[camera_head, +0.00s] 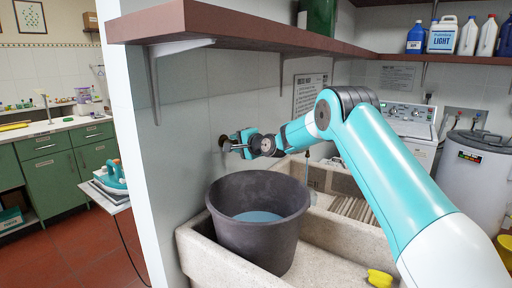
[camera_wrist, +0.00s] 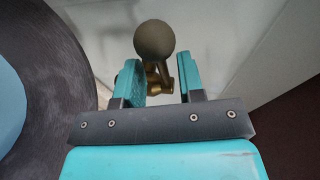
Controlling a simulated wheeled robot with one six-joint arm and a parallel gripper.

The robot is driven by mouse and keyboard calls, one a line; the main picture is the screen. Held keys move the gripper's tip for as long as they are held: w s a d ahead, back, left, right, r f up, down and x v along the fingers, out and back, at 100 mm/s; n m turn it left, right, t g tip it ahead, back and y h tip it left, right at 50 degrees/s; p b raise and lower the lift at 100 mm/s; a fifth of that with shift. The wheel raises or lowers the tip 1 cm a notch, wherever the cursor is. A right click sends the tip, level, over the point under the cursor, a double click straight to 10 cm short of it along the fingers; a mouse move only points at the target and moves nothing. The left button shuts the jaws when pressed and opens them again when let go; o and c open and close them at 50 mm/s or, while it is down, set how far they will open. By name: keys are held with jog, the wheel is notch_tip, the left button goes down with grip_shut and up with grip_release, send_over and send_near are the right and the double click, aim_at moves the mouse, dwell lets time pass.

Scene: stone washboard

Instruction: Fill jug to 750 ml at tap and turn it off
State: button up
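The tap shows as a dark round knob (camera_wrist: 154,40) with brass parts (camera_wrist: 160,80) behind it in the wrist view. In the head view the tap's wall fitting (camera_head: 226,144) is at the left of my gripper (camera_head: 242,144). In the wrist view my gripper (camera_wrist: 161,82) has its fingers apart, one on each side of the brass parts; whether either finger touches them is unclear. A dark grey bucket (camera_head: 258,230) stands in the stone washtub below, with bluish water (camera_head: 258,216) inside. I see no jug with a measuring scale. No stream from the tap can be made out.
A brown wall shelf (camera_head: 240,28) runs above my arm. The stone washtub (camera_head: 340,240) has a ribbed washboard (camera_head: 352,207), and a yellow object (camera_head: 379,278) lies at its front. A washing machine (camera_head: 410,125) and white cylinder (camera_head: 476,165) stand right; an iron (camera_head: 115,178) is left.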

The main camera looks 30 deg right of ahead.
jog(key=b+v, duration=0.4)
jog(key=v, duration=1.1)
jog(key=shift+s, duration=0.3)
jog(key=shift+a, duration=0.1)
dwell(0.3)
jog(key=s+a+f+n+g+y, duration=0.1)
jog(key=s+a+n+g+y, duration=0.2)
jog(key=s+a+n+g, duration=1.1)
jog(key=s+a+f+n+h, duration=0.1)
jog(key=s+a+f+n, duration=0.1)
jog(key=s, duration=1.1)
jog(key=s+a+f+n+g+h, duration=0.1)
jog(key=s+a+n, duration=0.4)
jog(key=s, duration=0.9)
jog(key=shift+f+h, duration=0.7)
jog(key=shift+f, duration=0.2)
jog(key=shift+a, duration=0.1)
